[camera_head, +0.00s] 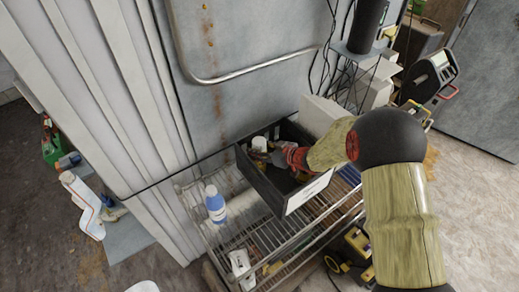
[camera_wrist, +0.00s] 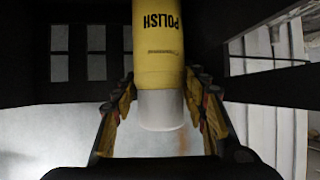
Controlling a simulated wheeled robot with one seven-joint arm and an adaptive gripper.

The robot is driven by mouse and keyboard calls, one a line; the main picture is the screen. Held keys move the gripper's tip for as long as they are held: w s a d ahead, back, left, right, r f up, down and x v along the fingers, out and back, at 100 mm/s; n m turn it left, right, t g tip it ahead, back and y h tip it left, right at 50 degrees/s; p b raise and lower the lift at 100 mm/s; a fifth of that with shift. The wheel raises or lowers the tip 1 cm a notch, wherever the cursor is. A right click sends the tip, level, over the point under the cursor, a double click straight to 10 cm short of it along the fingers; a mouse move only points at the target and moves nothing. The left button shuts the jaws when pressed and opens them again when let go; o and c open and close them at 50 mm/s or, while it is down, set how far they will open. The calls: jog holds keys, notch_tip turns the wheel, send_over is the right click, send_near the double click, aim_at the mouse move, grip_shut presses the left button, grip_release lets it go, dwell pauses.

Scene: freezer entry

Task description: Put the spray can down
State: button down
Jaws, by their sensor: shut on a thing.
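The spray can (camera_wrist: 158,52) is yellow with a white cap and the word POLISH, upside down in the wrist view. It stands between the two fingers of my gripper (camera_wrist: 160,92), which is shut on it near the cap end. In the head view my gripper (camera_head: 279,158) is inside or just over a black bin (camera_head: 262,189) on a wire shelf. The can cannot be made out clearly there. Dark bin walls surround the can in the wrist view. Whether the can touches the bin floor cannot be told.
The wire shelf (camera_head: 238,243) carries a blue-and-white bottle (camera_head: 215,204) left of the bin. Small white items (camera_head: 259,144) lie in the bin's far left part. A bent metal rail (camera_head: 245,76) crosses the grey wall behind. A white box (camera_head: 322,113) stands behind the bin.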

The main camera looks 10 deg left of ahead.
jog(key=shift+r, duration=0.2)
jog(key=shift+f, duration=0.15)
jog(key=c, duration=1)
grip_release()
jog(key=shift+f, duration=0.1)
jog(key=shift+r, duration=0.25)
jog(key=v, duration=1.2)
jog(key=shift+p, duration=0.3)
